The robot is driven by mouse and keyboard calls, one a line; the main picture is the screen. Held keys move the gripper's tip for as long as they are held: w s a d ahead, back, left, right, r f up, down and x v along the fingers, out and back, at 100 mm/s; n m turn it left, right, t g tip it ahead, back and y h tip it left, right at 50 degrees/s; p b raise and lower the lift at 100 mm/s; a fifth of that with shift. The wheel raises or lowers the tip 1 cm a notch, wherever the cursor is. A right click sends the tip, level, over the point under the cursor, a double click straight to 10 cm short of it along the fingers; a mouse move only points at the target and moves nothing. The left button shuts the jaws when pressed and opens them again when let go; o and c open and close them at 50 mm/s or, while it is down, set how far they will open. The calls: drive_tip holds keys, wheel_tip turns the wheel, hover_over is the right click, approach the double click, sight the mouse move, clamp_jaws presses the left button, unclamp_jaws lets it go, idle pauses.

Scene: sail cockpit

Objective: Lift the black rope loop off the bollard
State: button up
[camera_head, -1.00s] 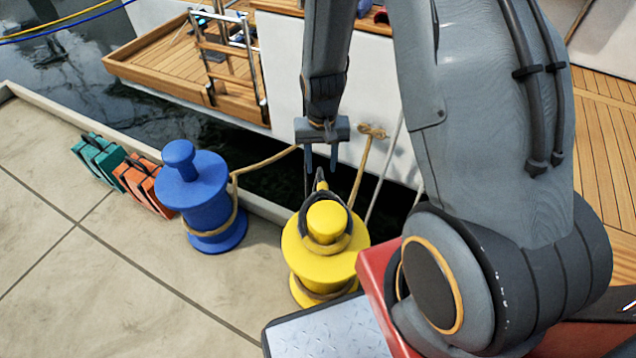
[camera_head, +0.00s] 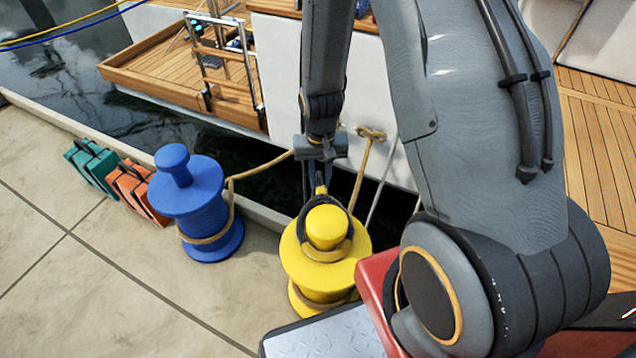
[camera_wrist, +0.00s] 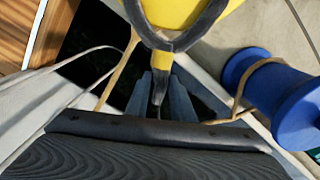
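The black rope loop (camera_head: 302,228) lies around the neck of the yellow bollard (camera_head: 321,266), below its round knob. A short end of the loop sticks up on the far side, toward the water. My gripper (camera_head: 318,184) points down over this end. In the wrist view, my gripper (camera_wrist: 160,80) has its two fingers apart, one on each side of the black loop's end (camera_wrist: 160,90). Small gaps seem to remain beside it, and contact is not clear. The black loop (camera_wrist: 188,38) still rests against the yellow bollard (camera_wrist: 172,12) there.
A blue bollard (camera_head: 190,200) with a tan rope (camera_head: 262,164) stands left of the yellow one. Teal (camera_head: 92,166) and orange (camera_head: 137,188) cases stand farther left on the quay (camera_head: 90,270). Water and a boat with a wooden platform (camera_head: 180,75) lie beyond.

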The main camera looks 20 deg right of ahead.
sight(321, 191)
clamp_jaws()
drive_tip(key=shift+a+r, duration=0.1)
drive_tip(key=shift+r, duration=0.05)
drive_tip(key=shift+r+p, duration=0.45)
drive_tip(key=shift+p, duration=0.3)
drive_tip(key=shift+s, duration=0.15)
drive_tip(key=shift+s+a+p, duration=0.25)
drive_tip(key=shift+s+p, duration=0.35)
drive_tip(key=shift+s, duration=0.25)
drive_tip(key=shift+s+a+p, duration=0.2)
drive_tip(key=shift+s+p, duration=0.35)
drive_tip(key=shift+s, duration=0.3)
